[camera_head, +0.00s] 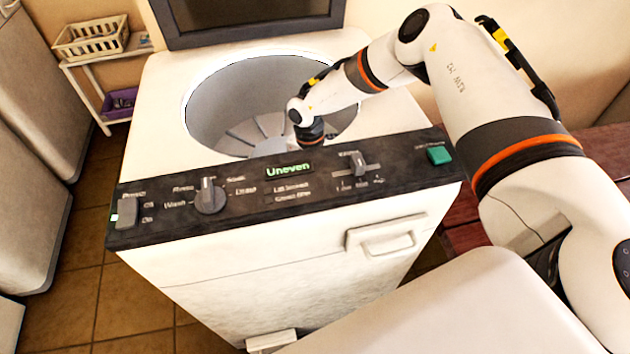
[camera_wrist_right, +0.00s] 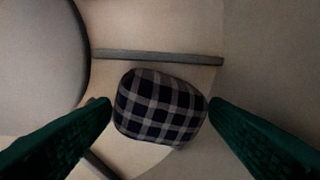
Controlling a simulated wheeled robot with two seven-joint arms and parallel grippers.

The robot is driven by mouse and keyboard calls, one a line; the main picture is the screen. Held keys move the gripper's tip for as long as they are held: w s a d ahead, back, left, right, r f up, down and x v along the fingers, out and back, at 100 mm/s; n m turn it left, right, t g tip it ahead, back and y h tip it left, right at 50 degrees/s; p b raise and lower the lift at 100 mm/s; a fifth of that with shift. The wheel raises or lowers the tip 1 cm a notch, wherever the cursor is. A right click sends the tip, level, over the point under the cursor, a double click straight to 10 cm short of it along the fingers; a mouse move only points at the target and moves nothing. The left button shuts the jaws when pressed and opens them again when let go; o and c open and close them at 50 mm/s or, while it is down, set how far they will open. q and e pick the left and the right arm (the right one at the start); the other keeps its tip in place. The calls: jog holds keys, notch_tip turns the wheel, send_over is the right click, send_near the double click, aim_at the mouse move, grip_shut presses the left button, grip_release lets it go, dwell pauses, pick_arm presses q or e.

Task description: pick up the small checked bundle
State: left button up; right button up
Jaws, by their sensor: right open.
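The small checked bundle (camera_wrist_right: 160,107) is dark with pale lines and lies on the drum floor in the right wrist view. It is not visible in the head view. My right gripper (camera_wrist_right: 160,108) is open, with its green fingers on either side of the bundle in the picture. I cannot tell whether the fingers touch it. In the head view my right arm reaches down into the washer drum (camera_head: 222,95), and the front rim hides its gripper. My left gripper is not in view.
The washer's open lid (camera_head: 245,38) stands behind the drum. The control panel (camera_head: 240,207) runs along the front and reads "Uneven". A grey ridge (camera_wrist_right: 160,57) crosses the drum floor beside the bundle. A shelf (camera_head: 112,55) with a basket stands at the back left.

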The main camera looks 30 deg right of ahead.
jog(key=shift+s+f, duration=0.1)
jog(key=shift+f, duration=0.45)
jog(key=c, duration=0.8)
jog(key=shift+r, duration=0.1)
